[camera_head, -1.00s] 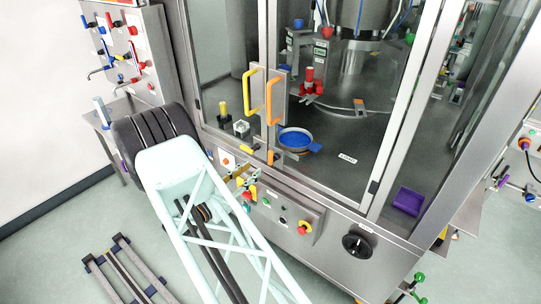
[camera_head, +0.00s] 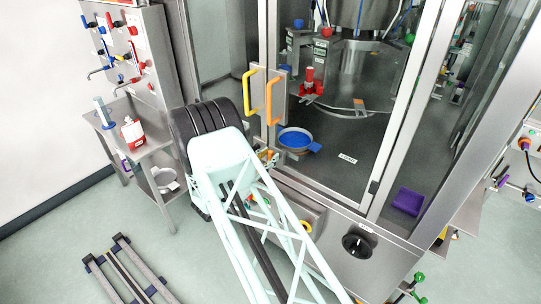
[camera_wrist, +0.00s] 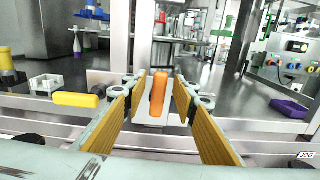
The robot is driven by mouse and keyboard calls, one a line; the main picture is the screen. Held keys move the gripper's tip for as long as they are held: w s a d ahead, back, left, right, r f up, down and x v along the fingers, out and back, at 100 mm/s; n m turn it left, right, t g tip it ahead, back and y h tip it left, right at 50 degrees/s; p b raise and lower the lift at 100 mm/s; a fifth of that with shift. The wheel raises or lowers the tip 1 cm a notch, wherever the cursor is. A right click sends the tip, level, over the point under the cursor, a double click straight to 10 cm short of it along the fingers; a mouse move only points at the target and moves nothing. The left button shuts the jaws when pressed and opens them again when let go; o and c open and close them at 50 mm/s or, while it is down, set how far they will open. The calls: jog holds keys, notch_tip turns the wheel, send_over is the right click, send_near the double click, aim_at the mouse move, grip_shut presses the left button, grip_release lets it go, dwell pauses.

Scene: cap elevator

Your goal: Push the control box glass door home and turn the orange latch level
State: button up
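The orange latch (camera_wrist: 158,97) stands upright, close to vertical, in the middle of the wrist view. My gripper (camera_wrist: 162,86) is open, with one finger on each side of the latch and visible gaps between. In the head view, my arm hides most of the gripper and latch area. The glass door with the orange handle (camera_head: 271,101) stands beside the one with the yellow handle (camera_head: 249,92). I cannot tell whether the orange-handled door is fully home.
A yellow latch (camera_wrist: 76,99) lies level, left of my gripper. Behind the glass are a blue dish (camera_head: 295,138) and a red fixture (camera_head: 308,84). A black knob (camera_head: 358,242) sits on the front panel. A side table (camera_head: 150,148) with a red-and-white bottle stands left.

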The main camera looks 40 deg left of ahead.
jog(key=shift+w, duration=0.75)
grip_shut()
